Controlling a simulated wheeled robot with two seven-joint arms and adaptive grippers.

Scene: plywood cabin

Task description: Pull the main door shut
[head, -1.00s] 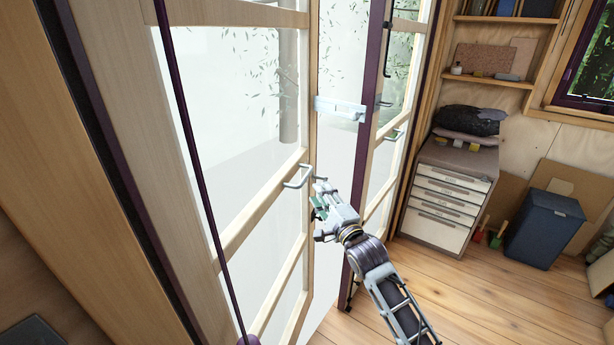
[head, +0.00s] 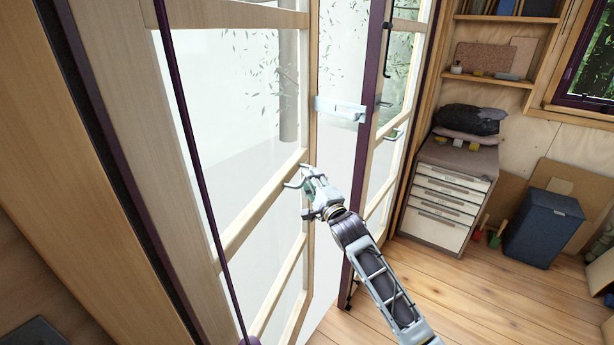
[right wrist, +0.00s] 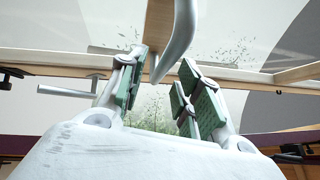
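The main door (head: 262,205) is a wood-framed glass door on the left in the head view, standing open with a gap along its right edge. Its grey bar handle (head: 290,185) is on the inner side near that edge. My right gripper (head: 306,188) is at the handle, partly covering it. In the right wrist view, my right gripper (right wrist: 162,78) has its green-padded fingers apart. The curved handle (right wrist: 181,40) reaches down toward the space between them, and neither finger is seen closed on it. My left gripper is not in view.
A second glazed panel with a handle (head: 392,135) stands right of the gap. A drawer cabinet (head: 447,195) and a dark blue bin (head: 543,228) stand further right. The wooden floor (head: 480,300) in front is clear. A thin purple rod (head: 200,180) crosses the door view.

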